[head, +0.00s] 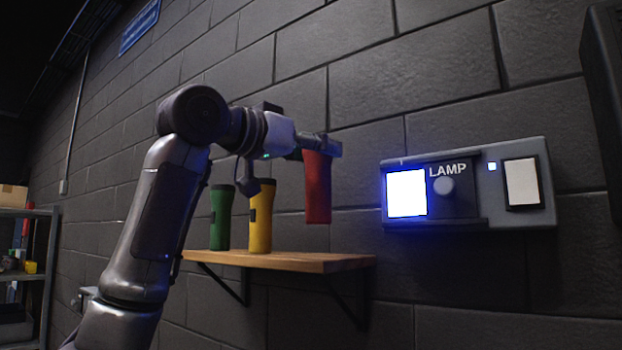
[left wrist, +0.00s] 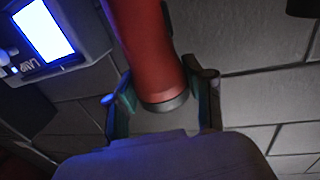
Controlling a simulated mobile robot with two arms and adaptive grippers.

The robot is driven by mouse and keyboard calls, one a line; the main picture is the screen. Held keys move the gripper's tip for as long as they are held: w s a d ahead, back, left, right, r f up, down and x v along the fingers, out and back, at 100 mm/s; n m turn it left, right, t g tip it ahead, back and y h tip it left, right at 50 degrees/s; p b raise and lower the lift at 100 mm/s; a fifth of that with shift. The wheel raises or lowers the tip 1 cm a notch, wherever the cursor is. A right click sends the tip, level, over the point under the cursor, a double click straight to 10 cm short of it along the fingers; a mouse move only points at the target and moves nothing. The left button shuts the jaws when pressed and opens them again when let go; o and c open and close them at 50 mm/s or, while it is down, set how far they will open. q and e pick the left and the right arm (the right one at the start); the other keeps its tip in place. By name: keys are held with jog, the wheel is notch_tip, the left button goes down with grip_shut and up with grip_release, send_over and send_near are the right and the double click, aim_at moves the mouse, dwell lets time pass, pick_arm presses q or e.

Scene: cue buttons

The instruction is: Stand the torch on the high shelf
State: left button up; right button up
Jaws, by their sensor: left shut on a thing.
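My left gripper (head: 322,147) is shut on a red torch (head: 318,190) near its upper end. The torch hangs roughly upright above the right part of a wooden shelf (head: 310,262), its lower end a little above the board in the head view. The left wrist view shows the red torch (left wrist: 150,45) between the fingers (left wrist: 164,98). A green torch (head: 221,217) and a yellow torch (head: 261,216) stand on the shelf to the left. My right gripper is in neither view.
A wall panel marked LAMP (head: 465,188) is to the right of the shelf, with a lit white-blue square and a round knob. A metal rack (head: 40,262) with boxes stands at the far left. The shelf's right end is bare.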

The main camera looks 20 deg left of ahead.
aim_at(313, 182)
pick_arm(q)
jog(key=shift+w+a+f, duration=0.2)
jog(key=shift+w+f, duration=0.1)
jog(key=shift+f, duration=0.15)
jog(key=shift+w+a+f, duration=0.15)
jog(key=shift+w+f, duration=0.15)
jog(key=shift+f, duration=0.15)
jog(key=shift+s+f+p, duration=0.15)
jog(key=shift+f, duration=0.35)
jog(key=shift+s+f+p, duration=0.15)
jog(key=shift+f, duration=0.35)
jog(key=shift+w+a+f, duration=0.1)
jog(key=shift+f, duration=0.4)
jog(key=shift+w, duration=0.1)
jog(key=shift+f, duration=0.1)
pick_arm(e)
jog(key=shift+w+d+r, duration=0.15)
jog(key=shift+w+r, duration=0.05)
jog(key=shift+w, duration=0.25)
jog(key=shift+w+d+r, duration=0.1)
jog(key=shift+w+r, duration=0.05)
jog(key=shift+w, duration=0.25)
pick_arm(q)
jog(key=o, duration=1.3)
jog(key=shift+s+d, duration=0.2)
jog(key=shift+o, duration=0.9)
jog(key=shift+w+a, duration=0.1)
